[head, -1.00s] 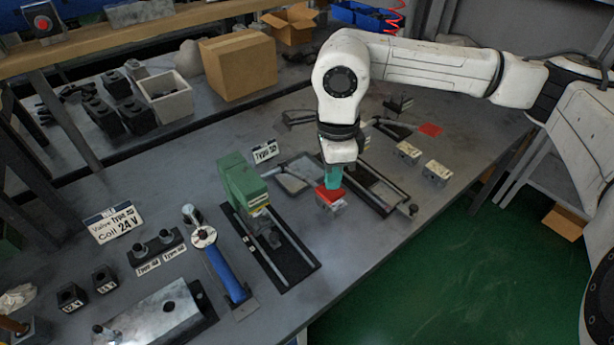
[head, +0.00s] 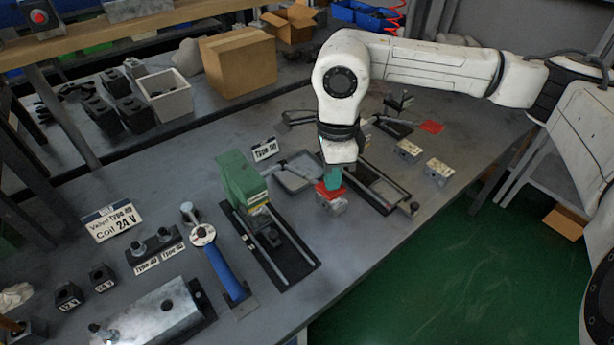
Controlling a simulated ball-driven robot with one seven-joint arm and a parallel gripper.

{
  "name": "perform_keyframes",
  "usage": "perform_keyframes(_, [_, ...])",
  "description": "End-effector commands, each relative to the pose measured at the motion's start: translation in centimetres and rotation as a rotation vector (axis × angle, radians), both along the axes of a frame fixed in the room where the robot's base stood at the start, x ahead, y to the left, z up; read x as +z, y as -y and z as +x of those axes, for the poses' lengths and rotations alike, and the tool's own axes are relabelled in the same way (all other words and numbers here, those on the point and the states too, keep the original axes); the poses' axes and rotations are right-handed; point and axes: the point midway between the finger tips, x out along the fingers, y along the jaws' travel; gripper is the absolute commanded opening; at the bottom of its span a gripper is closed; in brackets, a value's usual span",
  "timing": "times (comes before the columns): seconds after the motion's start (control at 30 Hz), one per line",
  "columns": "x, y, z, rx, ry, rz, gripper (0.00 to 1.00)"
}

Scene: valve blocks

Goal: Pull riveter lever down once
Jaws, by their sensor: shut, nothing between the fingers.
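A green upright machine (head: 240,178) with a yellow band stands on a black base with two rails (head: 290,255), left of centre.
A shallow tray (head: 297,184) and a black frame (head: 388,197) flank my gripper. Two small metal blocks (head: 408,150) sit at the right. A cardboard box (head: 238,63) is at the back.

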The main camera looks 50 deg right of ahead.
Motion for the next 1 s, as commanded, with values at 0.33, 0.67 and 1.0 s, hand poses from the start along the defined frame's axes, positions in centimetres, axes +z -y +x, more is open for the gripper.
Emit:
perform_keyframes(0.33, [-2.6,0.0,0.0,0.0,0.001,0.001,0.0])
perform_keyframes(0.67, [-4.6,0.0,0.1,0.0,0.002,-0.001,0.0])
perform_keyframes(1.0, [-6.7,0.0,0.1,0.0,0.002,-0.002,0.0])
